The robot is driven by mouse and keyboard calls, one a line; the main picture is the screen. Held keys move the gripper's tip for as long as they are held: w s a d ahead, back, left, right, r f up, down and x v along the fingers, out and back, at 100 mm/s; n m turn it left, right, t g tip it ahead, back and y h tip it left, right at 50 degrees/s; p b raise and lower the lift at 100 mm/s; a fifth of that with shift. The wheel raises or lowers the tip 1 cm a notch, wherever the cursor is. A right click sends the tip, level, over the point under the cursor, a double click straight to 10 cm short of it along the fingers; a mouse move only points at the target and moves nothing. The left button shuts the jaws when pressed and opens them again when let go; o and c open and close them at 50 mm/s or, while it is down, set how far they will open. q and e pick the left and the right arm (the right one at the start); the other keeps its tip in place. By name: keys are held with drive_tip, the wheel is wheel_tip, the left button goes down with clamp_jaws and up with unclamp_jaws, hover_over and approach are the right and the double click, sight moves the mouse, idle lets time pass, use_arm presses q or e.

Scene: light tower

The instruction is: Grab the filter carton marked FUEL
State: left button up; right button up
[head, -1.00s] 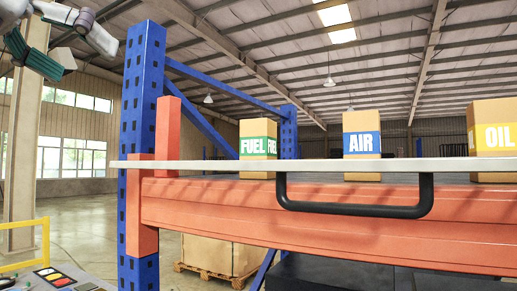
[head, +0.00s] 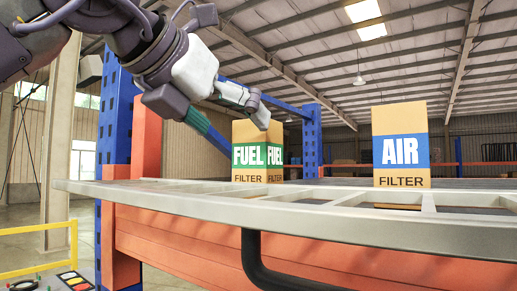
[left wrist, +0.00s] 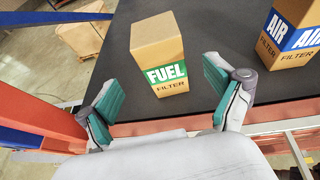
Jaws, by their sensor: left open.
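The FUEL filter carton (head: 257,152) is a tan box with a green band, standing upright on the rack shelf. It also shows in the left wrist view (left wrist: 158,50), upright on the dark shelf surface. My left gripper (head: 228,120) reaches in from the upper left in the head view, its fingers close to the carton. In the left wrist view the left gripper (left wrist: 163,95) is open and empty, its teal-padded fingers spread wide, with the carton ahead of and between them, apart from both. My right gripper is not in view.
The AIR carton (head: 401,145), with a blue band, stands to the right of the FUEL carton with a gap between. A grey metal frame (head: 330,217) runs along the shelf front. A blue upright (head: 113,125) and orange post (head: 147,135) stand at left.

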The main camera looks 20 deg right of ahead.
sight(248, 141)
use_arm(q)
drive_tip(key=x, duration=0.3)
drive_tip(key=shift+w+d+p, duration=0.25)
drive_tip(key=shift+p, duration=0.15)
drive_tip(key=p+x, duration=0.4)
drive_tip(key=shift+d+f, duration=0.1)
drive_tip(key=shift+f, duration=0.25)
drive_tip(key=shift+w+d+f, duration=0.25)
drive_tip(key=shift+s, duration=0.15)
drive_tip(key=c, duration=0.4)
drive_tip(key=shift+a, duration=0.1)
drive_tip(key=c, duration=0.8)
drive_tip(key=shift+r, duration=0.1)
drive_tip(key=shift+c, duration=1.1)
drive_tip(key=shift+r, duration=0.1)
